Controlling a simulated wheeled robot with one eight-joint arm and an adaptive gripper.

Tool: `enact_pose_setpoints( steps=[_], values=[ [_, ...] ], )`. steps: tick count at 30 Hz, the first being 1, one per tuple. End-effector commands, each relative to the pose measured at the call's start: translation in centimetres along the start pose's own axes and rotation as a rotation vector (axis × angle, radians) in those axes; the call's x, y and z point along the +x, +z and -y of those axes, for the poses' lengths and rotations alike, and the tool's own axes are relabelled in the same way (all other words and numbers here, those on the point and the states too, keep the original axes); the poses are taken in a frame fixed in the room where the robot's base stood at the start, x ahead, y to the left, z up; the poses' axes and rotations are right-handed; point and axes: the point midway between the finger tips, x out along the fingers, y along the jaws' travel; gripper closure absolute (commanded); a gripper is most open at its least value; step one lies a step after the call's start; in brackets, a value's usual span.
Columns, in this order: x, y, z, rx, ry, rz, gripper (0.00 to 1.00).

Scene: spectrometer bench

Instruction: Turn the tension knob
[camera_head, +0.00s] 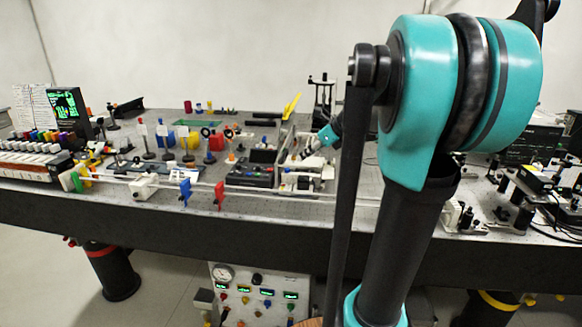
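My arm fills the right half of the head view and reaches over the bench. My gripper (307,148) is small and partly behind my arm, above a white-grey boxed instrument (303,182) near the middle of the bench. Whether its fingers are open or shut is too small to tell, and contact with the instrument cannot be made out. I cannot pick out the tension knob for certain. It may be too small to see or hidden near the gripper or behind my arm.
The dark optical bench (130,208) carries several mounts, red and blue holders and a dark control box (250,175). A green-lit screen (68,108) stands at the left. A panel with a gauge and coloured knobs (258,297) is below the bench. Black equipment (525,143) stands at the right.

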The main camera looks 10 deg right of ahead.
Motion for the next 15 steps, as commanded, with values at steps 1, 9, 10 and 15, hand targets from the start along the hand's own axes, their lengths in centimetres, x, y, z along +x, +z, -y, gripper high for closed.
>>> enact_pose_setpoints(
  steps=[1,9,10,15],
  values=[
    [1.1,0.0,0.0,-0.002,0.001,0.0,0.74],
    [6.3,0.1,0.0,-0.002,0.002,0.0,0.74],
    [6.8,0.0,-0.1,-0.002,0.002,0.0,0.74],
    [8.8,0.0,0.0,-0.001,0.0,0.0,0.74]
  ],
)
